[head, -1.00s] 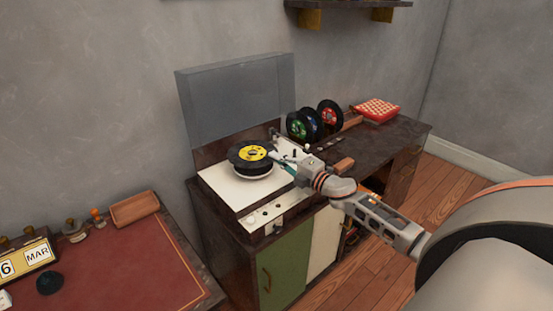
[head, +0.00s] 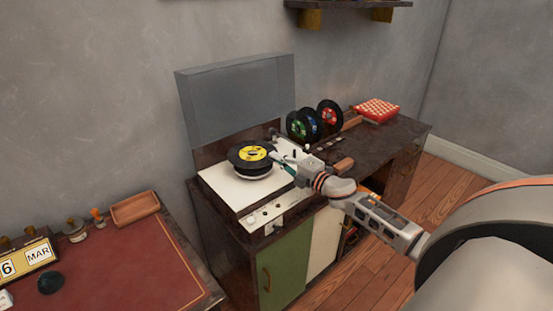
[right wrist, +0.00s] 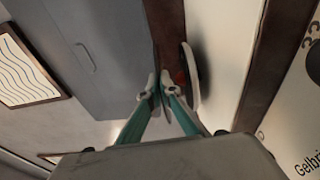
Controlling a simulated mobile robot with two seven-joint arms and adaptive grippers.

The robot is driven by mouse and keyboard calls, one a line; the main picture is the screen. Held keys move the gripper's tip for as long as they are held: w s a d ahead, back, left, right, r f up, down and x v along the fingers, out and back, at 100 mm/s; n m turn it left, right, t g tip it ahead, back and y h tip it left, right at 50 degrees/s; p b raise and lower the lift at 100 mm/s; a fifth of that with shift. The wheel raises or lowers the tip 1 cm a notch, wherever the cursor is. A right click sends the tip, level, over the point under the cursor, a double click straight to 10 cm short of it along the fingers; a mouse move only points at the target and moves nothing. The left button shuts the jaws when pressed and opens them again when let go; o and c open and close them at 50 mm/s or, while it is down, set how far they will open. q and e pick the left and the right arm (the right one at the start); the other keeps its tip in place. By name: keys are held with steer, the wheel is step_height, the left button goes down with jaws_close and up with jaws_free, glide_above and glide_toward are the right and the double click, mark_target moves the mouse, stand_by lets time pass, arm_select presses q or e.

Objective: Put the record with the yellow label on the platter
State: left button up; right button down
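The record with the yellow label (head: 253,153) is over the white platter (head: 256,179) of the turntable, label up and about level. A dark band shows between them, and I cannot tell whether the record touches what lies below. My right gripper (head: 277,157) reaches in from the right and has its fingertips at the record's right edge. In the right wrist view my right gripper's fingers (right wrist: 160,82) are close together; the grip on the thin edge is hard to see there. The platter shows edge-on beside them (right wrist: 194,78). My left gripper is not in view.
Several other records (head: 299,127) stand upright in a rack right of the turntable, with a red and white box (head: 376,109) beyond. The raised grey lid (head: 238,100) stands behind the platter. A red-topped desk (head: 125,260) is at lower left.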

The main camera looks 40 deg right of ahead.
steer(key=c, duration=2.2)
jaws_free()
steer(key=shift+s, duration=0.15)
steer(key=v, duration=1.1)
steer(key=shift+s, duration=0.35)
